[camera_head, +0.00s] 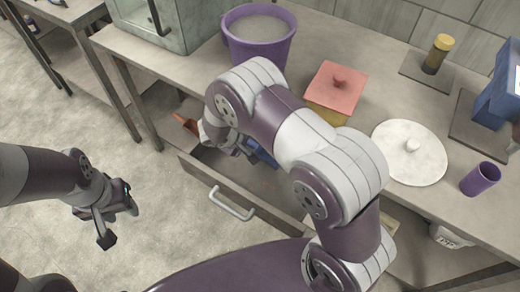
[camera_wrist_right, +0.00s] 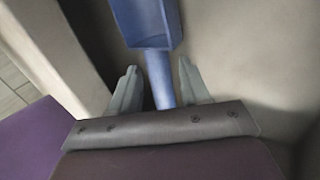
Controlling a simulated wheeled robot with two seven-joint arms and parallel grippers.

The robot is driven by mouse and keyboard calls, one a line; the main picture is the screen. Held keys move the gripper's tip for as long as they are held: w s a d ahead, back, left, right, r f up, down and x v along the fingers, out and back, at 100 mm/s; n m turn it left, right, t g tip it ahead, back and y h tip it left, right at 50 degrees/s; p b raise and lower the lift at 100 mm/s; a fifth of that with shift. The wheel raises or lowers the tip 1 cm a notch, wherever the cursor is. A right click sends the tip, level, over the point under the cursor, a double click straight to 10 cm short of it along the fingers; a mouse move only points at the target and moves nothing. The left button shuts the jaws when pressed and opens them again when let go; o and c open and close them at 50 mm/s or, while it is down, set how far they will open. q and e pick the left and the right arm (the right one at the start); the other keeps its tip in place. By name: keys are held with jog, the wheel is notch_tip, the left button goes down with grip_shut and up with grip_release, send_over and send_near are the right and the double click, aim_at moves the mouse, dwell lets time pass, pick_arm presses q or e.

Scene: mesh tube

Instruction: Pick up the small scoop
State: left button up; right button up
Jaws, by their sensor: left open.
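A blue scoop (camera_head: 262,152) lies in the open drawer (camera_head: 215,178), mostly hidden behind my right arm in the head view. In the right wrist view the scoop (camera_wrist_right: 147,22) has its bowl at the top and its handle runs down between my two fingers. My right gripper (camera_wrist_right: 157,85) is open around the handle, with a gap visible on each side. In the head view my right gripper (camera_head: 238,146) is low in the drawer, partly hidden by the arm. My left gripper (camera_head: 118,222) is open and empty above the floor at the left.
A reddish-brown object (camera_head: 186,124) is at the drawer's left end. The drawer front has a metal handle (camera_head: 232,204).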

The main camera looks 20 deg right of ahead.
grip_shut()
jog(key=shift+r, duration=0.25)
jog(key=a, duration=0.1)
jog(key=s+a, duration=0.1)
jog(key=s+a+b, duration=0.1)
jog(key=shift+s+a+r, duration=0.15)
jog(key=shift+a+r, duration=0.15)
jog(key=shift+a, duration=0.05)
notch_tip(320, 180, up, 14)
jog(key=p, duration=0.1)
jog(key=shift+d+p, duration=0.2)
jog(key=shift+p, duration=0.1)
